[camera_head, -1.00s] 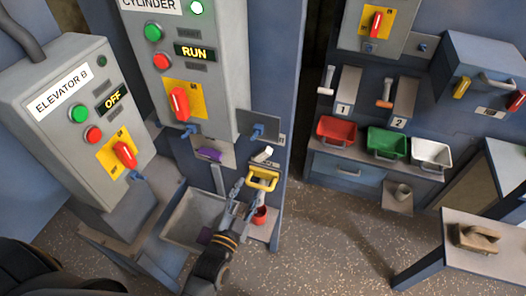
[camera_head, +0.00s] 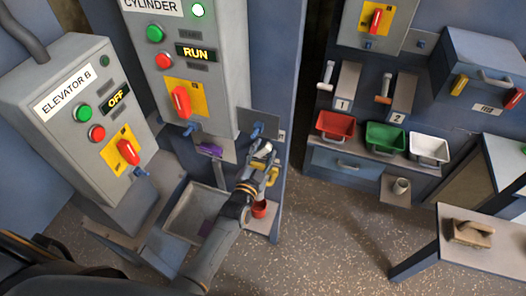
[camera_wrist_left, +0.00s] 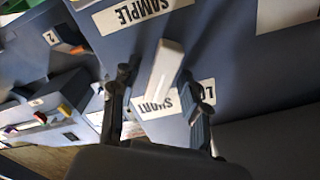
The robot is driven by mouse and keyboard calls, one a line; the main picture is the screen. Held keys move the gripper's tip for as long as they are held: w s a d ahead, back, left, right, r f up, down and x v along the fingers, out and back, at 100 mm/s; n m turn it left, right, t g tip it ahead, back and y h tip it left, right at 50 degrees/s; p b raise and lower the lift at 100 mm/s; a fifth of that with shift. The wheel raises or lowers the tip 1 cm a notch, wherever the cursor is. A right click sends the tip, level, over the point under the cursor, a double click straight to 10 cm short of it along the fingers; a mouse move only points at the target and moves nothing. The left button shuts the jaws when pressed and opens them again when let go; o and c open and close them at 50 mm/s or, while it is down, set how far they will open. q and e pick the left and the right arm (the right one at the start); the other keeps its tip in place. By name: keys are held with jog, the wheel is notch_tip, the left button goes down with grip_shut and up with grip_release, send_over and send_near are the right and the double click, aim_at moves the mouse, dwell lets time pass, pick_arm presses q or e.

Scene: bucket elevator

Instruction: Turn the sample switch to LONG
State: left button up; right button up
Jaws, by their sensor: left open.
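The sample switch (camera_wrist_left: 167,62) is a white lever on a blue-grey panel under an upside-down "SAMPLE" label (camera_wrist_left: 140,12) in the left wrist view. Its near end lies over the "SHORT" label (camera_wrist_left: 152,106). The "LONG" label (camera_wrist_left: 207,90) is partly hidden behind a finger. My left gripper (camera_wrist_left: 156,82) is open, one finger on each side of the lever, with a visible gap on the left; contact on the right is unclear. In the head view my left gripper (camera_head: 264,158) is at the panel and largely covers the switch. My right gripper is not in view.
A yellow-handled part (camera_head: 272,177) and a red cup (camera_head: 259,208) are just below my gripper. A grey bin (camera_head: 180,222) stands left of my forearm. The cylinder box (camera_head: 215,95) is above. Open floor (camera_head: 320,235) lies to the right.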

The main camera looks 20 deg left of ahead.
pick_arm(q)
jog(key=shift+c, duration=0.2)
grip_shut()
jog(key=shift+n, duration=0.4)
jog(key=n, duration=0.3)
jog(key=shift+a, duration=0.1)
jog(key=n, duration=0.3)
jog(key=shift+n+b, duration=0.3)
jog(key=n, duration=0.4)
jog(key=n+b, duration=0.1)
jog(key=n, duration=0.1)
jog(key=shift+a, duration=0.25)
jog(key=shift+n, duration=0.4)
jog(key=shift+o, duration=0.2)
grip_release()
